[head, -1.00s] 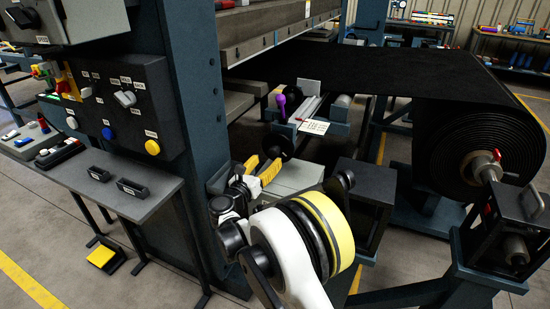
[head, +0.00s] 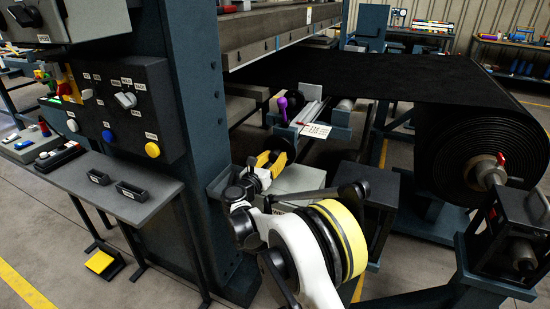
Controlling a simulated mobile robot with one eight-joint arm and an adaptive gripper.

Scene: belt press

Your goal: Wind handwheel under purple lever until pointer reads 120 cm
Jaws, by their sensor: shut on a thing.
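The purple lever (head: 283,108) stands upright on the blue carriage beneath the black belt, in the middle of the head view. The dark handwheel (head: 287,150) is below it, partly hidden by my gripper. My gripper (head: 274,160), with yellow fingers, is shut on the handwheel at its near left side; the exact contact is hard to see. A white card (head: 316,130) with small dark marks lies right of the lever. The pointer and its reading are too small to make out.
A large black belt roll (head: 467,140) stands at right. A control panel (head: 112,108) and a grey shelf (head: 140,203) are at left, beside a thick blue column (head: 202,150). A dark box (head: 382,200) stands close right of my arm.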

